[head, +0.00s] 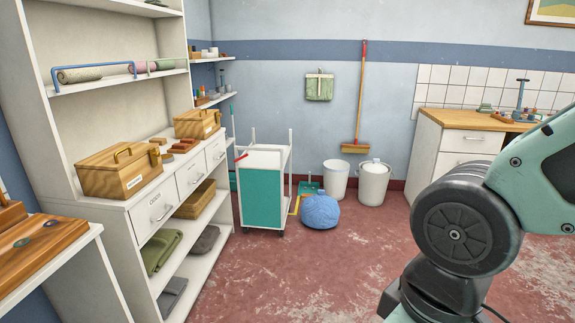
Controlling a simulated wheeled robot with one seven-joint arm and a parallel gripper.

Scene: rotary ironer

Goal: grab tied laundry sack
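A round, bulging blue bundle (320,212), which looks like the tied laundry sack, rests on the red floor. It sits just right of a white and teal cart, in front of a white bucket. My arm crosses the right side of the view, well to the right of the bundle and nearer to me. My gripper is outside the picture, so its state does not show.
The wheeled cart (262,199) stands left of the bundle. Two white buckets (335,180) (373,183) stand behind it, below a hanging broom (360,110). White shelving (150,215) lines the left; a wood-topped cabinet (455,140) is at right. The middle floor is clear.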

